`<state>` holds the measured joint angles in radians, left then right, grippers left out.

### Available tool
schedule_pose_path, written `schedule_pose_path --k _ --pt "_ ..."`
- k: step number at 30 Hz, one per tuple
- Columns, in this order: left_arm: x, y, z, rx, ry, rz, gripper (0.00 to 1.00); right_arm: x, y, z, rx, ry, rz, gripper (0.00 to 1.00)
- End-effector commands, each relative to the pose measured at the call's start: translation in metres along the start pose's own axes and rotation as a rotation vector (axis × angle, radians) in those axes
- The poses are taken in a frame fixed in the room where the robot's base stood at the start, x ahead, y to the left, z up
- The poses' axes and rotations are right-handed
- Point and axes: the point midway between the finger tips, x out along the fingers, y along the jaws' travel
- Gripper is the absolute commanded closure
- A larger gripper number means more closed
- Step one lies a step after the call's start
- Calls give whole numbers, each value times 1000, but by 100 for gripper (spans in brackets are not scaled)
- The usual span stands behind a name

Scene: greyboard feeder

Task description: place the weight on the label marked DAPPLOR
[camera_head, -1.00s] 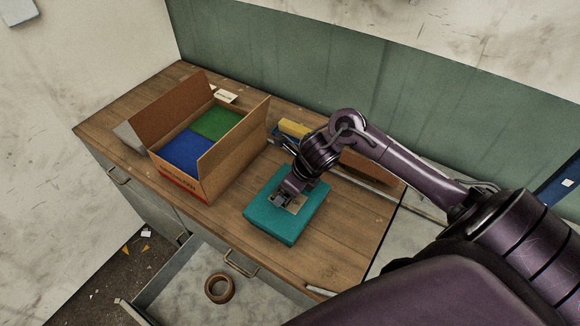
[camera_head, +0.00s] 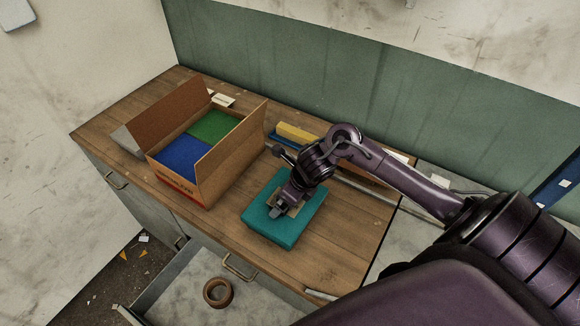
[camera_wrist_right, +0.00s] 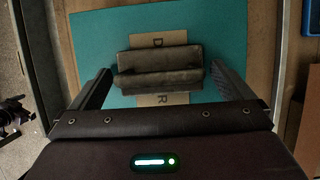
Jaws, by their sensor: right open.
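The dark grey weight (camera_wrist_right: 160,68) lies on a tan label (camera_wrist_right: 160,99) in the right wrist view. The label shows a D above the weight and an R below it; the middle letters are hidden. The label is on a teal block (camera_head: 262,228), also seen in the right wrist view (camera_wrist_right: 100,35). My right gripper (camera_wrist_right: 161,70) is open, with one finger on each side of the weight and a visible gap at both sides. In the head view my right gripper (camera_head: 280,211) is low over the block. My left gripper is not in view.
An open cardboard box (camera_head: 226,160) with green and blue contents stands left of the block. A yellow item (camera_head: 296,132) lies behind my right wrist. Below the wooden worktop (camera_head: 335,250), an open drawer (camera_head: 185,285) holds a brown ring (camera_head: 218,293).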

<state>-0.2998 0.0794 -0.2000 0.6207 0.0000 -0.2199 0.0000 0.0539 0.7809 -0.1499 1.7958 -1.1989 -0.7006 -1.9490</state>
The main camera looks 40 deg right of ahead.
Motion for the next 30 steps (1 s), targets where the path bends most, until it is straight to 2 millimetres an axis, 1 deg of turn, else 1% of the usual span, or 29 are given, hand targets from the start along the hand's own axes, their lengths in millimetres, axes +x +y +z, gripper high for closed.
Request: schedule_pose_path --k 2,5,8,12,15,18,21,24,30 --pt "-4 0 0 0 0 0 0 -4 0 2 0 -1 0 0" --pt "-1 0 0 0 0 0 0 -17 -1 1 -4 -3 -3 0" --pt "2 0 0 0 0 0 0 -37 -2 1 -7 -2 -5 0" --pt "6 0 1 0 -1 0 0 -69 -2 1 -7 -2 -6 0" --pt "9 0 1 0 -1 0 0 -89 -2 1 -6 -2 -6 0" --pt "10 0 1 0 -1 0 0 -105 -1 0 -4 0 -5 0" --pt "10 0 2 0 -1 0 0 -115 -1 0 -2 0 -3 0" --pt "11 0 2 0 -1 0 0 -120 0 1 -1 0 -1 0" --pt "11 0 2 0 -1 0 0 -122 0 1 1 0 0 0"
